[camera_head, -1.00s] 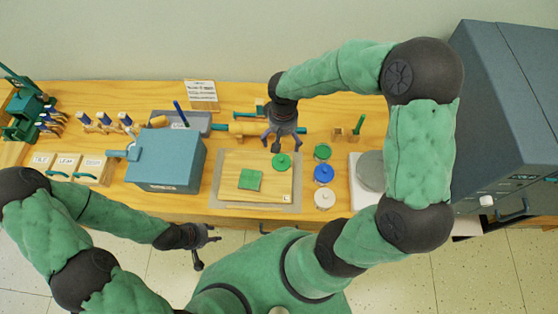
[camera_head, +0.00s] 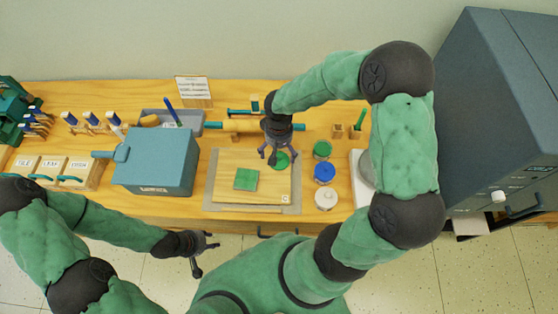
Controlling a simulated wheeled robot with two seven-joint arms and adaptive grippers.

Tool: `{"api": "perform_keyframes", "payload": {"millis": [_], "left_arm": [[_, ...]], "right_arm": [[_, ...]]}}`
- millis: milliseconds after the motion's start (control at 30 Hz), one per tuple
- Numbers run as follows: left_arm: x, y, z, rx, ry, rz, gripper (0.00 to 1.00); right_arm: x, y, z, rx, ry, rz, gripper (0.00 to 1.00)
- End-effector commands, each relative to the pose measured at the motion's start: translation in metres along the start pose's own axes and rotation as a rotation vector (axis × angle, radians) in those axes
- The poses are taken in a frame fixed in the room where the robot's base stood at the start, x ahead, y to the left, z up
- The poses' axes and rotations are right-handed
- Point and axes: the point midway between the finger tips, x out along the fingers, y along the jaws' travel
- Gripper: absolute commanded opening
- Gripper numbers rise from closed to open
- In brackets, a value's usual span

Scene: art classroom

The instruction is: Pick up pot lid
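A small green round disc (camera_head: 282,161), which looks like the pot lid, lies on the right part of the wooden board (camera_head: 225,163). My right gripper (camera_head: 278,155) hangs over it from above with its fingers spread, partly covering it. I cannot tell whether the fingers touch it. A green square (camera_head: 246,179) lies on the same board, to the left. My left gripper (camera_head: 205,257) is open and empty in front of the table's front edge.
Green (camera_head: 322,150), blue (camera_head: 325,173) and white (camera_head: 326,199) round jars stand right of the board. A blue-grey box (camera_head: 157,165) stands left of it. A tall dark cabinet (camera_head: 495,110) stands at the right. A wooden roller (camera_head: 240,126) lies behind the board.

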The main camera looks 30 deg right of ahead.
Motion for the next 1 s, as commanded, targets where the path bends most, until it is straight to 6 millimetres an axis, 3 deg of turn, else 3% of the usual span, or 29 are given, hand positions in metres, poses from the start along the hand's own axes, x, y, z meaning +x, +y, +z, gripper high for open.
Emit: {"api": "perform_keyframes", "payload": {"millis": [400,667,733,833,1000], "left_arm": [[0.015,-0.005,-0.001,0.000,0.000,0.000,0.40],[0.015,-0.005,-0.001,0.000,0.000,0.000,0.40],[0.015,-0.005,-0.001,0.000,0.000,0.000,0.40],[0.015,-0.005,-0.001,0.000,0.000,0.000,0.40],[0.015,-0.005,-0.001,0.000,0.000,0.000,0.40]], "right_arm": [[0.048,0.000,-0.004,-0.001,-0.001,0.000,0.97],[0.050,0.000,-0.005,-0.001,0.000,0.000,0.97],[0.050,0.000,-0.005,-0.001,0.000,0.000,0.78],[0.050,0.000,-0.005,-0.001,0.000,0.000,0.56],[0.050,0.000,-0.005,-0.001,0.000,0.000,0.51]]}}
